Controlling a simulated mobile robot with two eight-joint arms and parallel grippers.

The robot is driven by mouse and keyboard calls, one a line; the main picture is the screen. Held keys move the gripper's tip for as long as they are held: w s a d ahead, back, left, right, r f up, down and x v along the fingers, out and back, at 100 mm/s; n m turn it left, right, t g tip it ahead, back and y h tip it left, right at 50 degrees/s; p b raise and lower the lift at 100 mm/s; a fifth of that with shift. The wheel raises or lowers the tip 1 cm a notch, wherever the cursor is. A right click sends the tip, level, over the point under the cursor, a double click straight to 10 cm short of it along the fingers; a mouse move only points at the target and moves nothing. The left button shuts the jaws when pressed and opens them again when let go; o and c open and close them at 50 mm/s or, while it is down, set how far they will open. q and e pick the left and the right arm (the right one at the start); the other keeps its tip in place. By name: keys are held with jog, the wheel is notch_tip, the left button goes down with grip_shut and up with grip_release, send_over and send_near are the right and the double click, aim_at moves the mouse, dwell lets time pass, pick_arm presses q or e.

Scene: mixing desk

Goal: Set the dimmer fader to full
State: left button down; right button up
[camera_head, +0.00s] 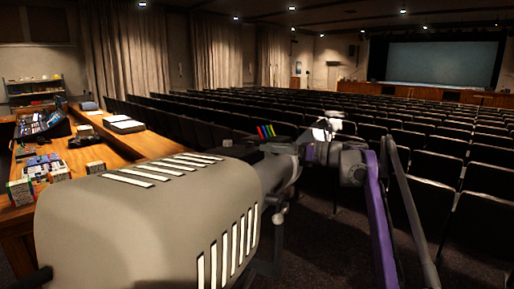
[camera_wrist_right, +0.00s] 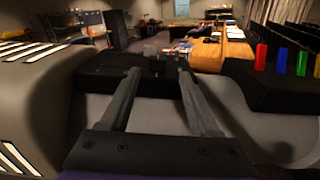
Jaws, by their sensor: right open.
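A big grey-beige lamp housing (camera_head: 130,232) with pale vent slots fills the front of the head view; it also shows at the left of the right wrist view (camera_wrist_right: 40,95). My right gripper (camera_head: 300,150) is beyond its far right end. In the right wrist view the gripper (camera_wrist_right: 157,76) is open, its two long fingers apart. The fingers reach toward a black bar (camera_wrist_right: 95,75) on the lamp. A small dark block (camera_wrist_right: 153,57) shows between the fingertips; I cannot tell whether it is the dimmer fader, or whether the fingers touch it. My left gripper is not in view.
Several coloured tabs (camera_head: 265,131) stand on the lamp's far end, close to the gripper; a red one (camera_wrist_right: 262,54) shows in the wrist view. A wooden desk (camera_head: 150,147) with mixing consoles (camera_head: 42,125) is at left. Rows of dark seats (camera_head: 430,165) fill the right.

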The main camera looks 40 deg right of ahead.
jog(key=v, duration=0.4)
dwell(0.6)
